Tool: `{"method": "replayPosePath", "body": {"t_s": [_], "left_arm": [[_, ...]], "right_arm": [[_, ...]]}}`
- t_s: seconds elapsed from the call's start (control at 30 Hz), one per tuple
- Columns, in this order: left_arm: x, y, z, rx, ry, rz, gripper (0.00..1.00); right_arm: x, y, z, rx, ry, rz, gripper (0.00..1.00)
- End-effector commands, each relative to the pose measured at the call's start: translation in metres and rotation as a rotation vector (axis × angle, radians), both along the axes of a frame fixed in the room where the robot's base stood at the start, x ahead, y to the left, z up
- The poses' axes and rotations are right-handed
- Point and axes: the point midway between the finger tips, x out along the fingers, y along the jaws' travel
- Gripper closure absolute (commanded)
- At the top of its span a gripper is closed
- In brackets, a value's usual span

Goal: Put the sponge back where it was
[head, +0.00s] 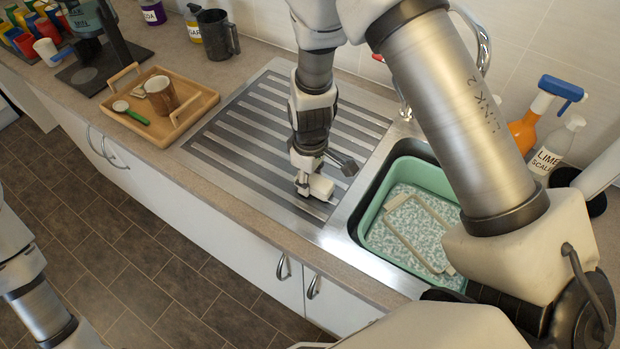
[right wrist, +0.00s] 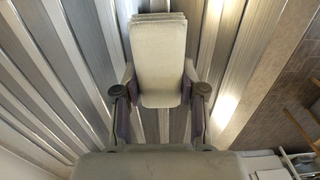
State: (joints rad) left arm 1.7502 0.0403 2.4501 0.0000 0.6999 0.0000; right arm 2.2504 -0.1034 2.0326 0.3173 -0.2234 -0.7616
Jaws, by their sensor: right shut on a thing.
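The sponge (head: 321,187) is a pale off-white block. It is at the tips of my right gripper (head: 309,182), low over the ribbed steel drainboard (head: 232,125), near the sink's left edge. In the right wrist view the sponge (right wrist: 158,50) sits between the two fingers of my right gripper (right wrist: 160,88), which is shut on its sides. Drainboard ribs show behind it. I cannot tell whether the sponge touches the drainboard. My left arm shows at the lower left of the head view, but its gripper is out of frame.
A green basin (head: 372,232) with a pale frame-like item (head: 408,238) sits in the sink right of the gripper. A wooden tray (head: 197,98) with a brown mug (head: 161,95) stands left. An orange spray bottle (head: 524,130) and a white bottle (head: 553,150) stand at right.

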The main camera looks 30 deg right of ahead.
Motion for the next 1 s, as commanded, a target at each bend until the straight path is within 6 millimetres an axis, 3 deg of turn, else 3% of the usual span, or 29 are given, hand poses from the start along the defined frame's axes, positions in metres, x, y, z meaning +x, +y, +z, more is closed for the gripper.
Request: {"method": "replayPosePath", "body": {"t_s": [0.1, 0.13, 0.17, 0.2, 0.57, 0.67, 1.0], "left_arm": [[0.0, 0.0, -0.003, 0.0, 0.0, 0.0, 0.69], [0.0, 0.0, -0.001, 0.0, 0.0, 0.0, 0.69], [0.0, 0.0, -0.001, 0.0, 0.0, 0.0, 0.69], [0.0, 0.0, -0.001, 0.0, 0.0, 0.0, 0.69], [0.0, 0.0, -0.001, 0.0, 0.0, 0.0, 0.69], [0.0, 0.0, -0.005, 0.0, 0.0, 0.0, 0.69], [0.0, 0.0, -0.021, 0.0, 0.0, 0.0, 0.69]], "right_arm": [[0.0, 0.0, -0.003, 0.0, 0.0, 0.0, 0.87], [0.0, 0.0, -0.001, 0.0, 0.0, -0.001, 0.49], [0.0, 0.0, -0.001, 0.0, 0.0, -0.001, 0.38], [0.0, 0.0, -0.001, 0.0, 0.0, -0.001, 0.34], [0.001, 0.0, 0.004, 0.0, -0.002, -0.001, 0.34], [0.002, 0.0, 0.019, 0.001, -0.005, -0.001, 0.34], [0.001, -0.001, 0.101, 0.001, -0.005, -0.001, 0.34]]}}
